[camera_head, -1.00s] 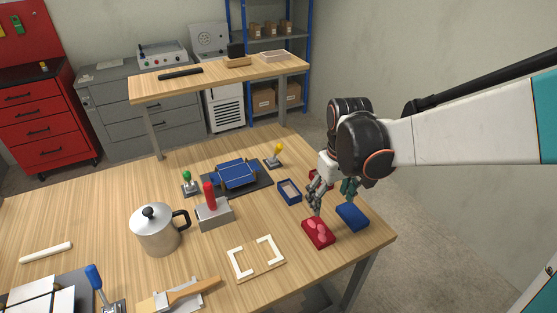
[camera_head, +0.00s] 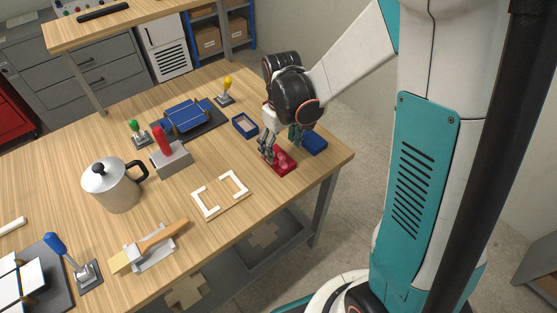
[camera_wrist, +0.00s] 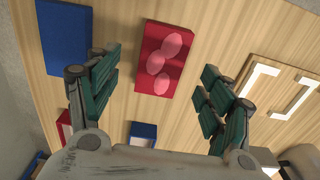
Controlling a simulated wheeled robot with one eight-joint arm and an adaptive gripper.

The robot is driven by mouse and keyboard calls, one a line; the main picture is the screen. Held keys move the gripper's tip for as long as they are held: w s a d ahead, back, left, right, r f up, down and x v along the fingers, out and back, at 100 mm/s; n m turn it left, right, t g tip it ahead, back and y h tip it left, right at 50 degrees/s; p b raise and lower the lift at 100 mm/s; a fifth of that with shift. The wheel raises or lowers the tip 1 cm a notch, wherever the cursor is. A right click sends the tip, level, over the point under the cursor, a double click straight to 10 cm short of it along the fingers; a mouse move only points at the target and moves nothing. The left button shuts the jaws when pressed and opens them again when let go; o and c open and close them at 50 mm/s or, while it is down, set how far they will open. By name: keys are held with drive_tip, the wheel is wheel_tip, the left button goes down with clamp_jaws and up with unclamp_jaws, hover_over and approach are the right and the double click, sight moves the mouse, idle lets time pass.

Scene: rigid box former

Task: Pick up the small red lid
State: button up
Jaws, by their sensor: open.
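The small red lid (camera_head: 284,164) is a flat red block with pale pink ovals on top. It lies on the wooden table near the right edge. In the wrist view the red lid (camera_wrist: 153,80) lies ahead, between the lines of the two green-padded fingers. My gripper (camera_head: 281,146) is open and empty, just above and behind the lid, its fingers overlapping the lid's far part in the head view. The gripper also shows in the wrist view (camera_wrist: 160,78), with wood visible between the fingers and the lid. I cannot tell the exact height gap.
A blue lid (camera_head: 315,144) lies close to the right of the red one. A blue open box (camera_head: 245,125) stands behind; a red box (camera_wrist: 65,126) shows partly behind a finger. A white corner frame (camera_head: 221,195) lies front left. A metal pot (camera_head: 113,187) stands further left.

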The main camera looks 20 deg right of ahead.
sight(279, 158)
drive_tip(key=f, duration=0.1)
drive_tip(key=f+b, duration=0.1)
drive_tip(key=f, duration=0.1)
drive_tip(key=f+b, duration=0.1)
drive_tip(key=f, duration=0.1)
drive_tip(key=shift+w+a, duration=0.25)
drive_tip(key=shift+w, duration=0.05)
drive_tip(key=c, duration=1)
